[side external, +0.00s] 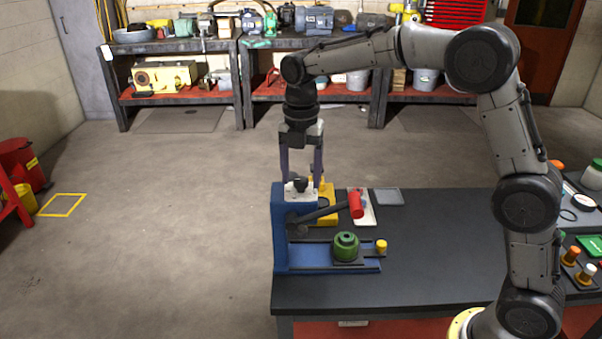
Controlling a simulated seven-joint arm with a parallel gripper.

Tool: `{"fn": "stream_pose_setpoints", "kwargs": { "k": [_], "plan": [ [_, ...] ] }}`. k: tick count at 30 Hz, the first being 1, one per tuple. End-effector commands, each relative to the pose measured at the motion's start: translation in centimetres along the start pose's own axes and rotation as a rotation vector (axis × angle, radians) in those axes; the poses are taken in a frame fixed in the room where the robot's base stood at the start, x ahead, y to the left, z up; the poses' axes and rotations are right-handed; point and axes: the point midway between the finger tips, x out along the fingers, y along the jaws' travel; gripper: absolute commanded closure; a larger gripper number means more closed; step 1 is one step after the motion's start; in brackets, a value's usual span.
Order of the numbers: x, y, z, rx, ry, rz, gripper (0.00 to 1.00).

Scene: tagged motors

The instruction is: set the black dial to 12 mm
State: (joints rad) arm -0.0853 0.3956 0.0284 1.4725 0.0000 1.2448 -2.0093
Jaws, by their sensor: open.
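The black dial (299,185) is a small dark knob on top of a blue fixture (281,230) at the left end of the dark table. A pale plate lies under the dial; any scale marks are too small to read. My gripper (301,178) points straight down over the fixture. Its two fingers are apart, one on each side of the dial in this view, with tips near its height. I cannot tell whether they touch it. Nothing is held.
A lever with a red handle (356,205) sticks out right of the fixture. A green round part (345,246) and a yellow knob (381,246) sit on its base. A yellow part (328,204) stands behind. The table's (430,250) middle is clear.

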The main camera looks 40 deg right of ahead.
Motion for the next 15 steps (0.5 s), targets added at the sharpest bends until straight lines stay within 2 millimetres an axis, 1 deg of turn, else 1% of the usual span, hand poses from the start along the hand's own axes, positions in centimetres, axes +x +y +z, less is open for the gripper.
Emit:
{"fn": "stream_pose_setpoints", "kwargs": {
  "k": [2,3,8,12,14,15],
  "plan": [
    [0.00,0.00,0.00,0.000,0.000,0.000,0.31],
    [-0.01,0.00,0.00,0.000,0.000,0.000,0.34],
    [-0.02,0.00,0.00,0.000,0.000,0.000,0.63],
    [-0.04,0.00,0.00,0.000,0.000,0.000,0.88],
    [-0.04,0.00,0.00,0.000,0.000,0.000,0.99],
    [-0.05,0.00,0.00,0.000,0.000,0.000,1.00]
  ]
}}
